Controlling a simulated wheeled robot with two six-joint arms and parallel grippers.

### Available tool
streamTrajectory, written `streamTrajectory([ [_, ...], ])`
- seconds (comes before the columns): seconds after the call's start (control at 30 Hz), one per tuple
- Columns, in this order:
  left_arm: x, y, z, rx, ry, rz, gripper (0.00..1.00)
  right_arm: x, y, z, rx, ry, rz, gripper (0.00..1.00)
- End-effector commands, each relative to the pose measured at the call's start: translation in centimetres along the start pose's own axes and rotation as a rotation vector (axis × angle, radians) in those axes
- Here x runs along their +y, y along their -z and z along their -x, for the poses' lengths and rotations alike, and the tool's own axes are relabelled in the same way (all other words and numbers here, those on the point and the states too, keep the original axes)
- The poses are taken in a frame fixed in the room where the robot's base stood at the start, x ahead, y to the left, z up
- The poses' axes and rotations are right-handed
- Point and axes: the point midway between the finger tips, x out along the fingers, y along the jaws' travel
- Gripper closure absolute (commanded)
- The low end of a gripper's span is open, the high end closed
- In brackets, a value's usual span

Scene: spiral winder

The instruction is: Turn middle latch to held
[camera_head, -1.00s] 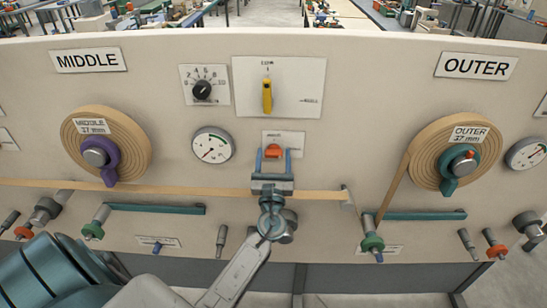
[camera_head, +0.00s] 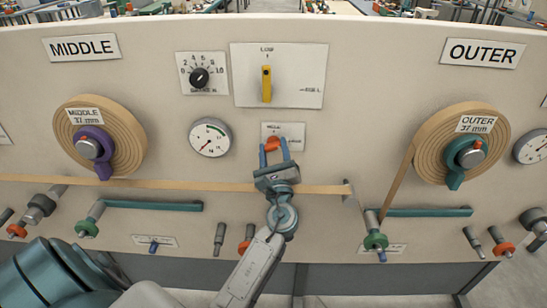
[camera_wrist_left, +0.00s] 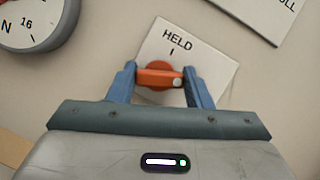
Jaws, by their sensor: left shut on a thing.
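The orange middle latch (camera_head: 272,144) sits on a small white label plate (camera_head: 297,130) at the center of the panel, below the yellow lever. My left gripper (camera_head: 274,150) comes up from below and is shut on the latch, one blue finger on each side of it. In the left wrist view, the orange latch (camera_wrist_left: 160,76) lies between the blue fingers (camera_wrist_left: 160,82). The word HELD with a tick mark stands above the latch there, and the plate looks tilted. The other word on the plate is too small or hidden to read. My right gripper is not in view.
A tan paper strip (camera_head: 220,186) runs across the panel behind my left wrist. The MIDDLE roll (camera_head: 130,138) is at left, the OUTER roll (camera_head: 428,150) at right. A yellow lever (camera_head: 266,86), a black dial (camera_head: 199,78) and a gauge (camera_head: 210,137) are close by.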

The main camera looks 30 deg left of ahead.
Motion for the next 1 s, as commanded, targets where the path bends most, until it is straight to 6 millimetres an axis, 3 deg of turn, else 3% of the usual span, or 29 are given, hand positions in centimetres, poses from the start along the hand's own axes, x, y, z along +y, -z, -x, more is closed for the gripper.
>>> streamTrajectory([
  [0.03,0.1,0.4,0.2,-0.001,-0.017,0.043,0.77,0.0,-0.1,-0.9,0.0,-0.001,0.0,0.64],
  [0.4,-0.1,0.2,0.1,0.0,-0.152,0.369,0.77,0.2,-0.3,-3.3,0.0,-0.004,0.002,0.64],
  [1.0,-0.2,-0.1,0.0,0.0,-0.361,0.869,0.77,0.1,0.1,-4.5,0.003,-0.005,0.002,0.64],
])
